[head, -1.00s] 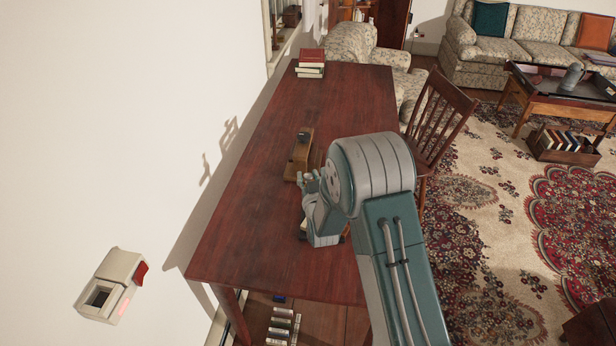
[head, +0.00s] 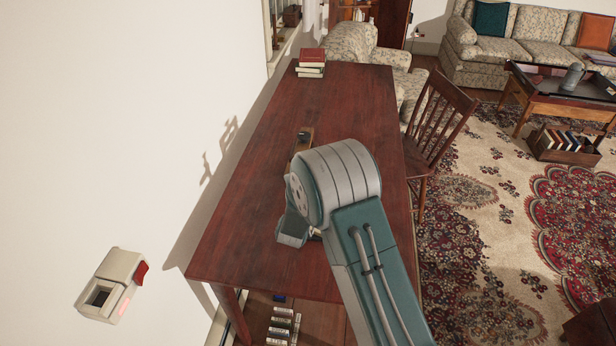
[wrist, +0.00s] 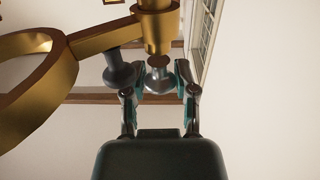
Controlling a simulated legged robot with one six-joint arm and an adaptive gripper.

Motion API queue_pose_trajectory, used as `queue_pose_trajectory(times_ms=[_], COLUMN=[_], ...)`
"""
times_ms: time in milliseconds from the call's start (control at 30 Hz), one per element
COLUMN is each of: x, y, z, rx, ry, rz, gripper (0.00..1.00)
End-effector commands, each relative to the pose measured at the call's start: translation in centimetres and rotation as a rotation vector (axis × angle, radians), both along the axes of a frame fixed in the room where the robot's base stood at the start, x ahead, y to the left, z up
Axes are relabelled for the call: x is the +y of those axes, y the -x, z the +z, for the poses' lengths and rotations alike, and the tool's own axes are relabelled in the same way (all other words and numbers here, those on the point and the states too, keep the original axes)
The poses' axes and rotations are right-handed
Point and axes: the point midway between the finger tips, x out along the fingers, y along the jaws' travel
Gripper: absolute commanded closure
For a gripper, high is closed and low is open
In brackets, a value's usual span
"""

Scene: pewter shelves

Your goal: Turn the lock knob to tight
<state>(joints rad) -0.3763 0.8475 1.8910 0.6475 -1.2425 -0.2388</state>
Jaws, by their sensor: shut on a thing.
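A brass fixture with a ring (wrist: 40,75) and a short upright post (wrist: 155,30) fills the upper left of the wrist view. A grey round knob (wrist: 158,84) sits below the post, and a second, darker knob (wrist: 118,70) sits to its left. My gripper (wrist: 160,72) has its two fingers on either side of the grey knob and is shut on it. Any tight or loose mark is not visible. In the head view, a wooden block with a dark top part (head: 303,137) stands on the table, mostly behind my arm; the gripper's fingertips are hidden there.
The dark red table (head: 250,225) is clear in front and to the left. Books (head: 311,63) are stacked at its far end. A wooden chair (head: 440,120) stands at its right side. The white wall (head: 110,130) runs close along the left.

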Motion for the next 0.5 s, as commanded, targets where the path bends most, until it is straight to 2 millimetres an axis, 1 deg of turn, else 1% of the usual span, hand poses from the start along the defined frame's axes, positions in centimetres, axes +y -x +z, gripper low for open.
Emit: queue_pose_trajectory(times_ms=[33,500], x=[0.33,0.23], y=[-0.02,-0.10], z=[0.00,-0.01], rx=[-0.001,-0.003], ry=[-0.002,-0.002], rz=[-0.038,-0.486], gripper=[1.00,1.00])
